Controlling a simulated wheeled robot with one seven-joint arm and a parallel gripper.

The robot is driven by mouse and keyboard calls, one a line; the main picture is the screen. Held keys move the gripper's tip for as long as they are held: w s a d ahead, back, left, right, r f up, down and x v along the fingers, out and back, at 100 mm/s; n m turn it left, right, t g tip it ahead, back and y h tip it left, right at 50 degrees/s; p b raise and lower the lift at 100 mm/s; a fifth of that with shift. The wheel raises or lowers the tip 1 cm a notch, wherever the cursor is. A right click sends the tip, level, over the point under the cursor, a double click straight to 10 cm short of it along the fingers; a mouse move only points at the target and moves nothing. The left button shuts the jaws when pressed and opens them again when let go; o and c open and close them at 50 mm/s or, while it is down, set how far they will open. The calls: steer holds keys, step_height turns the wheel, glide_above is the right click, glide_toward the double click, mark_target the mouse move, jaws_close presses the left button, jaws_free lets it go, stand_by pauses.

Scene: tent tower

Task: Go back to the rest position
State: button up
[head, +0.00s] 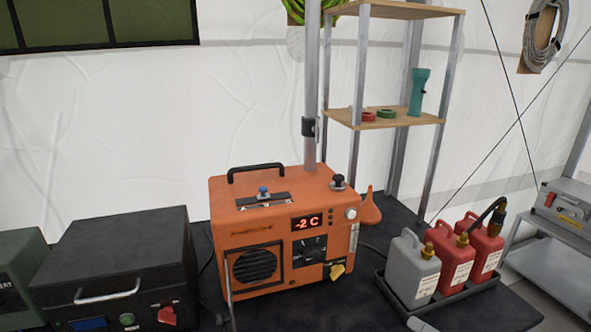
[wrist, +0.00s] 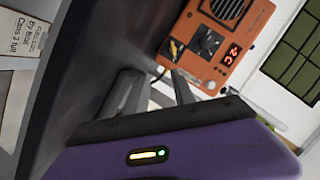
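My gripper (wrist: 155,80) shows in the wrist view, with its purple body along the bottom and two grey fingers standing apart. Nothing shows between the fingers. An orange heater unit (head: 285,235) with a red "-2 C" display stands on the dark table in the head view. It also shows beyond my gripper in the wrist view (wrist: 225,40), apart from the fingers as far as I can tell. I cannot make out my gripper in the head view.
A black case (head: 115,265) stands left of the heater. A grey and two red jerrycans (head: 455,260) stand in a black tray at right. A shelf (head: 385,118) with a teal flashlight (head: 418,92) rises behind. A paper label (wrist: 22,38) shows in the wrist view.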

steer(key=d+t+h, duration=0.1)
steer(key=d, duration=0.1)
steer(key=d+m+h, duration=0.1)
steer(key=d+h, duration=0.1)
steer(key=d+r+m+t+h, duration=0.1)
steer(key=d+h, duration=0.1)
steer(key=shift+w+t, duration=0.25)
steer(key=shift+t, duration=0.05)
steer(key=s+a+n+h, duration=0.1)
steer(key=s+a, duration=0.3)
steer(key=s, duration=0.9)
steer(key=s+a+n+h, duration=0.1)
steer(key=s+a, duration=0.3)
steer(key=s, duration=0.9)
steer(key=s+a+n, duration=0.3)
steer(key=s+a, duration=0.1)
steer(key=s, duration=0.9)
steer(key=shift+h, duration=0.4)
